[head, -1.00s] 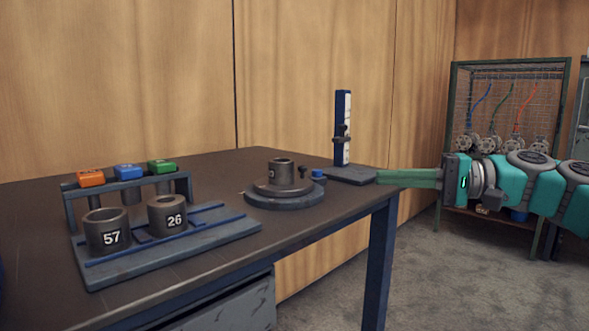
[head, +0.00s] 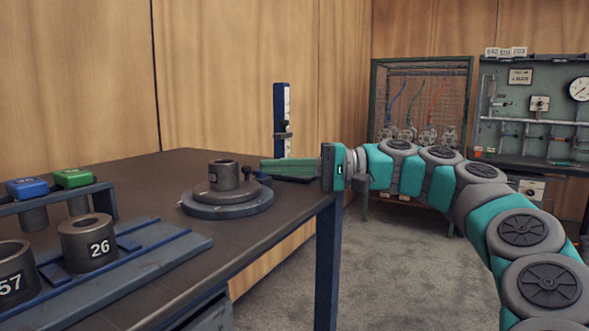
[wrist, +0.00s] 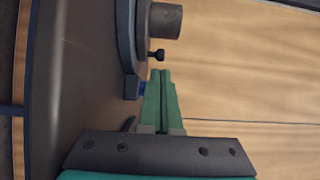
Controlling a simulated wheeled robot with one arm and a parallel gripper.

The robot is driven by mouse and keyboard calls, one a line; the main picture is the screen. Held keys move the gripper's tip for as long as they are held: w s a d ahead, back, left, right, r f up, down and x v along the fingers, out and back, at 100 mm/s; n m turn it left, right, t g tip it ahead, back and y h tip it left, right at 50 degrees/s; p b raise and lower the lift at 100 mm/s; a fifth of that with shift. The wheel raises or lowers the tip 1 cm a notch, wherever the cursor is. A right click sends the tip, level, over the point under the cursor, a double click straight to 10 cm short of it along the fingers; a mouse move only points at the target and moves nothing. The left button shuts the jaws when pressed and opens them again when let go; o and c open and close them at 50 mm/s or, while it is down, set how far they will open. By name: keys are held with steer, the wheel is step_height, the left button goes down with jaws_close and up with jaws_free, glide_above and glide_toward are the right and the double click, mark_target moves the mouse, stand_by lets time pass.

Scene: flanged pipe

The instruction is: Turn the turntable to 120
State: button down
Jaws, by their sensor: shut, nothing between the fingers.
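The turntable (head: 227,209) is a round blue-grey disc on the table, with a dark flanged pipe piece (head: 224,177) standing upright at its centre. A small dark knob shows at its right side in the head view, and as a black knob (wrist: 157,55) in the wrist view. A small blue part (wrist: 143,88) is at the disc's edge in the wrist view. My gripper (head: 264,167) has green fingers held together, empty, just right of the turntable. In the wrist view the fingertips (wrist: 160,72) are close to the knob and blue part; contact cannot be told.
A blue rack (head: 150,255) with cylinders numbered 57 and 26 (head: 88,243) stands at the table's left front. A blue upright gauge (head: 282,120) stands behind my gripper. A wire-mesh cabinet (head: 420,95) and a grey panel (head: 535,100) are farther right.

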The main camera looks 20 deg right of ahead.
mark_target(264, 188)
steer(key=shift+x, duration=2.05)
steer(key=shift+d, duration=0.1)
steer(key=shift+s+d+m+t+h+b, duration=0.2)
steer(key=shift+s+m+t+h+b, duration=0.35)
steer(key=shift+m+t, duration=0.4)
steer(key=shift+s+d+m+t+h+b, duration=0.15)
steer(key=shift+s+m+t+h, duration=0.1)
steer(key=shift+m+t+h, duration=0.4)
steer(key=shift+s+m+t+h+b, duration=0.1)
steer(key=shift+s+m+t+h, duration=0.3)
steer(key=shift+t, duration=0.4)
steer(key=shift+s+d+m+t+h+b, duration=0.15)
steer(key=shift+m+t+h, duration=0.25)
steer(key=shift+t+h, duration=0.25)
